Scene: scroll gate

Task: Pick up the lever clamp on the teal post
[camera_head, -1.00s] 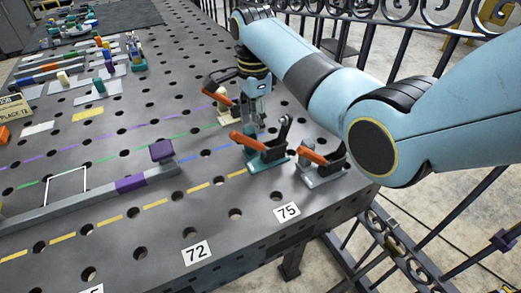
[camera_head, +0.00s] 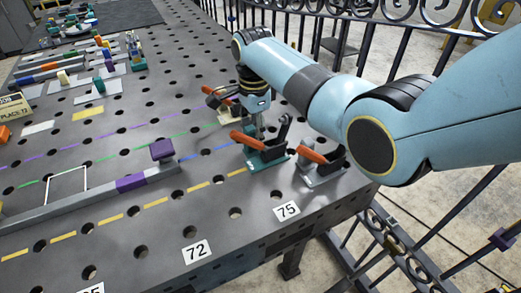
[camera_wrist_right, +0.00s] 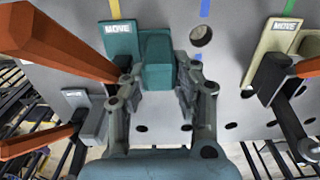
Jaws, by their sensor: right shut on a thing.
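The lever clamp with the teal post (camera_wrist_right: 155,60) has a teal base marked MOVE and an orange handle. In the head view this clamp (camera_head: 268,160) stands on the perforated table near its right front edge. My right gripper (camera_head: 259,133) comes down over it from above. In the wrist view the fingers of my right gripper (camera_wrist_right: 156,78) are on either side of the teal post and shut on it. The base appears to rest on the table. My left gripper is not in view.
A grey lever clamp (camera_head: 322,172) stands close by on the right, and a cream one (camera_head: 230,116) just behind. A grey bar with purple blocks (camera_head: 130,183) lies to the left. An iron railing (camera_head: 400,28) runs along the table's far right side.

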